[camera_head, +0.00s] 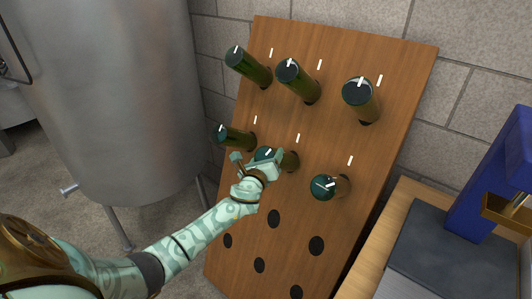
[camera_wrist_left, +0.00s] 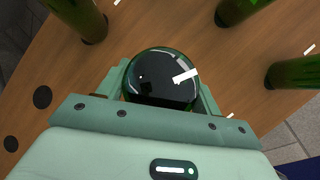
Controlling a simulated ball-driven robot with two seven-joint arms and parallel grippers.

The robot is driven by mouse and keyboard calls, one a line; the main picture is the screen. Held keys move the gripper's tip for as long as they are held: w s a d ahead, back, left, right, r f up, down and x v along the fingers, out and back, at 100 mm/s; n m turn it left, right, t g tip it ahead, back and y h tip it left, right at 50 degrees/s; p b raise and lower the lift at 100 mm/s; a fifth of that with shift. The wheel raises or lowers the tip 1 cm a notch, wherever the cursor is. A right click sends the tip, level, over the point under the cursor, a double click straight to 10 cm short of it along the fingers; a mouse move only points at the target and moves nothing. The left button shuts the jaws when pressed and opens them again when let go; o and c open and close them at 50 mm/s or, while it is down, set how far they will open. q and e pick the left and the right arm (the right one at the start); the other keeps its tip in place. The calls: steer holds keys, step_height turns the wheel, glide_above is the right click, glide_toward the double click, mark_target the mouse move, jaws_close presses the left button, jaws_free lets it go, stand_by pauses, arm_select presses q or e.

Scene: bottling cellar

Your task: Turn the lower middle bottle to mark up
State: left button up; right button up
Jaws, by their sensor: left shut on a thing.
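The lower middle bottle (camera_head: 290,161) is green and sticks out of the wooden rack (camera_head: 312,203), its dark end facing out. My left gripper (camera_head: 262,162) is shut around it near that end. In the left wrist view the bottle's round end (camera_wrist_left: 155,85) sits between the two fingers (camera_wrist_left: 160,92). Its white mark (camera_wrist_left: 186,75) reaches from near the middle toward the right edge. In the head view the mark looks slanted and is partly crowded by the fingers. A white line (camera_head: 298,138) is on the board above the bottle. My right gripper is not in view.
The lower left bottle (camera_head: 236,138) and lower right bottle (camera_head: 340,186) flank the held one closely. Three bottles stand above, such as the upper middle one (camera_head: 303,85). Empty holes (camera_head: 274,219) lie below. A steel tank (camera_head: 110,95) is left; a bench with a blue device (camera_head: 492,180) is right.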

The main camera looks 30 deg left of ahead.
arm_select(q)
steer(key=n+y+p, duration=0.1)
steer(key=n, duration=0.1)
steer(key=n+g+p, duration=0.1)
steer(key=n, duration=0.1)
steer(key=shift+r+g+y, duration=0.1)
steer(key=shift+g+y, duration=0.2)
steer(key=shift+y, duration=0.1)
steer(key=shift+n+g+p, duration=0.3)
steer(key=shift+n+g, duration=0.1)
steer(key=shift+n, duration=0.1)
steer(key=shift+y, duration=0.3)
steer(key=o, duration=1)
